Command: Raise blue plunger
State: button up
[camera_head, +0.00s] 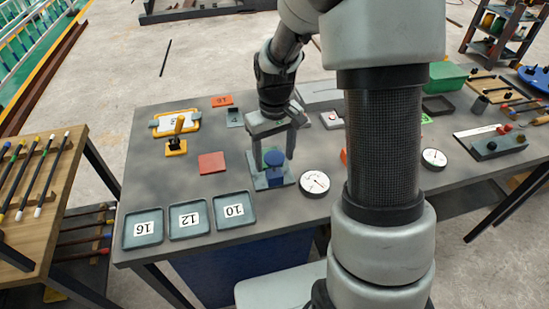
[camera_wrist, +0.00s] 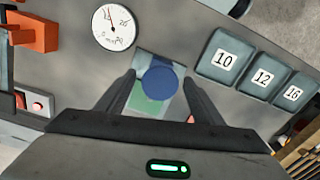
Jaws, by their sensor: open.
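The blue plunger (camera_head: 274,160) stands upright on a grey-green base plate (camera_head: 262,184) near the front edge of the grey table. In the wrist view the round blue top of the plunger (camera_wrist: 160,81) lies between the fingertips. My gripper (camera_head: 270,165) points down over it with one finger on each side. It also shows in the wrist view (camera_wrist: 158,85), open, with a gap visible at each side of the blue top. A green patch on the base shows below the blue top in the wrist view. Whether the fingers touch the plunger's lower part is hidden.
A round dial gauge (camera_head: 315,182) lies close to the right of the plunger. Trays marked 16, 12 and 10 (camera_head: 235,209) sit at the front left. A red square (camera_head: 212,163) and a yellow-based lever (camera_head: 177,140) are further left. The table between them is clear.

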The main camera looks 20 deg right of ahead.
jog(key=shift+f, duration=0.5)
jog(key=shift+r, duration=0.1)
jog(key=c, duration=1.5)
notch_tip(320, 180, up, 2)
jog(key=shift+r+p, duration=0.1)
jog(key=shift+p, duration=0.6)
jog(key=shift+w, duration=0.1)
jog(key=o, duration=1.5)
